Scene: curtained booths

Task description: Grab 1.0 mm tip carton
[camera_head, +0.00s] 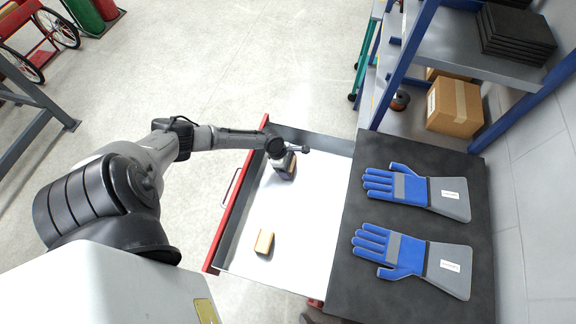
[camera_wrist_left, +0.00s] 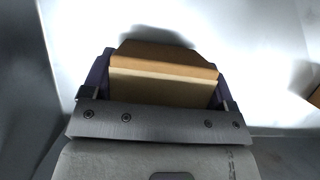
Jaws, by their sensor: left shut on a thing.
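My left gripper (camera_head: 284,165) reaches into the open drawer near its back end. It is shut on a tan carton (camera_wrist_left: 165,80), which sits between its fingers in the left wrist view. In the head view the gripper mostly covers this carton. A second, orange-tan carton (camera_head: 264,241) lies in the front part of the drawer, apart from the gripper. I cannot read a tip size on either carton. My right gripper is not in view.
The red-fronted drawer (camera_head: 308,200) has a bare white floor between the cartons. To its right, a dark top (camera_head: 345,270) carries two blue gloves (camera_head: 408,190) (camera_head: 395,254). Blue-framed shelving with a cardboard box (camera_head: 454,106) stands behind.

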